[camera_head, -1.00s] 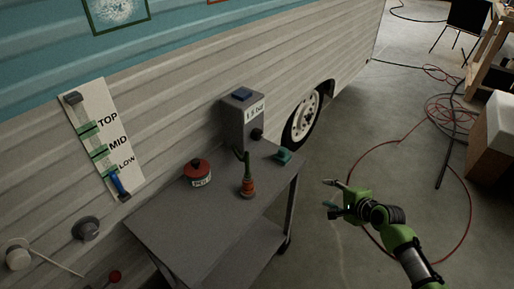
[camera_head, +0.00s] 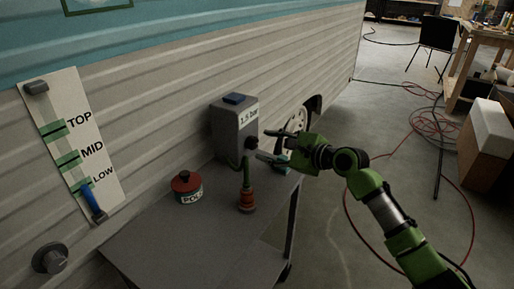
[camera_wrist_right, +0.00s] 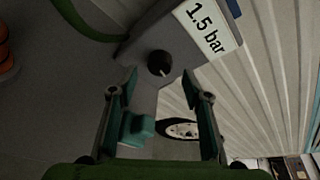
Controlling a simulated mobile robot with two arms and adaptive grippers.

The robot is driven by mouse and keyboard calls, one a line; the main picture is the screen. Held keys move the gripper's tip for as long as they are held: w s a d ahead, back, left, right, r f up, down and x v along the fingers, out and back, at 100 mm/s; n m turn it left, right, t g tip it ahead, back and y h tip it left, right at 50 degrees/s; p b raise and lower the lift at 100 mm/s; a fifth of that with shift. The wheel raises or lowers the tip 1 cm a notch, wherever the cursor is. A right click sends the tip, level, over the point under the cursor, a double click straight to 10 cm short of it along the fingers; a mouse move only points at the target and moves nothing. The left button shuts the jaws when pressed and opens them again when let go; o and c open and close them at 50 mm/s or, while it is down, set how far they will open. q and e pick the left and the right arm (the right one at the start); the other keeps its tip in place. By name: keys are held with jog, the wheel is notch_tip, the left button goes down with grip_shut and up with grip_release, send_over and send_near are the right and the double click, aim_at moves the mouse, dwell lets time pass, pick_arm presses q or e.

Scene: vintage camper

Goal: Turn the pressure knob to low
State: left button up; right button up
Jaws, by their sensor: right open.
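The black pressure knob (camera_head: 251,143) is on the side of the grey box (camera_head: 226,138), whose label reads 1.5 bar. In the right wrist view the knob (camera_wrist_right: 160,63) shows a small pale mark on its face, pointing toward the lower right. My right gripper (camera_head: 265,145) is open in front of the knob. In the right wrist view its two fingers (camera_wrist_right: 160,82) lie to either side of and below the knob, and nothing is between them but open space. I cannot tell if they touch the knob. My left gripper is not in view.
The box stands on a grey cart (camera_head: 160,236) with a red-lidded can (camera_head: 187,188), an orange fitting with a green hose (camera_head: 247,199) and a teal block (camera_wrist_right: 138,128). A TOP/MID/LOW slider panel (camera_head: 75,140) and grey wall knob (camera_head: 50,258) are at left.

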aim_at(255, 143)
jog(key=b+x, duration=0.1)
jog(key=x, duration=0.4)
jog(key=c, duration=1.1)
